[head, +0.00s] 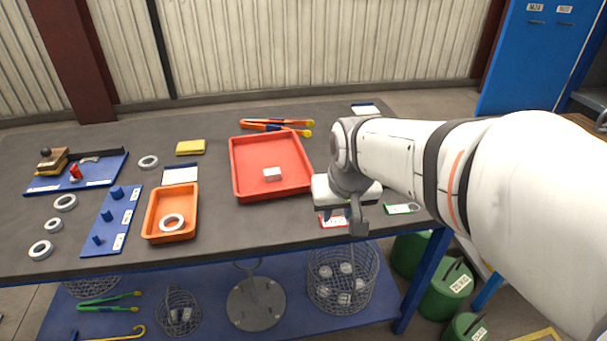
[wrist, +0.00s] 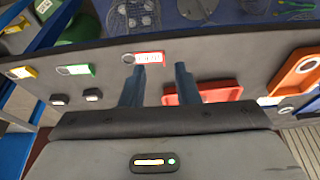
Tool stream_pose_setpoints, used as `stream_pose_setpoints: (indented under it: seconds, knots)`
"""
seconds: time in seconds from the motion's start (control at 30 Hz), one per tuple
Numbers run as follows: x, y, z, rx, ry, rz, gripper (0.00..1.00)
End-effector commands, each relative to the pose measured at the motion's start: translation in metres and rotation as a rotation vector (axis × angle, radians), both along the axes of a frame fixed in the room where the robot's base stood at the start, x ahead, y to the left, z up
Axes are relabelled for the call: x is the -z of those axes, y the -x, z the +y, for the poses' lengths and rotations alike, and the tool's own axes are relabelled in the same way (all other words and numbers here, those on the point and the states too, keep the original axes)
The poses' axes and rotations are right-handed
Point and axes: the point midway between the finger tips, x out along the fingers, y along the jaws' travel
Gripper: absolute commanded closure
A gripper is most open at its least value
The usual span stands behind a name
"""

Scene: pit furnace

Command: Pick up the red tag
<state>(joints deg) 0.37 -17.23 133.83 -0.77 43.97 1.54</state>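The red tag (head: 333,221) lies flat on the dark tabletop near its front edge, with a white label in a red frame. It also shows in the wrist view (wrist: 149,58), with a ring at its left end. My gripper (head: 344,216) is above the table beside the tag, pointing down. In the wrist view my gripper (wrist: 162,72) is open, its two fingers apart with nothing between them. The tag appears just beyond the fingertips, nearer the left finger. Part of the tag is hidden behind my gripper in the head view.
A green tag (head: 401,209) lies to the right, and a yellow tag (wrist: 20,72) farther along. A red tray (head: 240,190) with a white block (head: 272,174) and an orange tray (head: 152,228) stand to the left. Baskets (head: 340,290) sit on the lower shelf.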

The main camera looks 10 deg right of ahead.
Motion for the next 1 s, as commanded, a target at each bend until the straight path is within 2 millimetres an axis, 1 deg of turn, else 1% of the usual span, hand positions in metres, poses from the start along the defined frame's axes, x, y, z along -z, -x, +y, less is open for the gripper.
stream_pose_setpoints:
  seconds: [0.03, 0.1, 0.2, 0.3, 0.47, 0.67, 0.9, 1.0]
  knots:
    - [0.03, -0.014, 0.0, 0.004, 0.0, -0.007, 0.72]
    - [0.045, -0.03, 0.0, 0.009, -0.001, -0.022, 0.72]
    - [0.059, -0.048, 0.0, 0.013, 0.0, -0.039, 0.72]
    - [0.066, -0.058, 0.0, 0.017, -0.001, -0.05, 0.72]
    - [0.077, -0.067, 0.0, 0.019, -0.001, -0.052, 0.72]
    - [0.097, -0.077, 0.0, 0.02, -0.002, -0.05, 0.72]
    - [0.128, -0.093, 0.001, 0.02, -0.001, -0.051, 0.72]
    - [0.134, -0.096, 0.0, 0.021, -0.001, -0.052, 0.72]
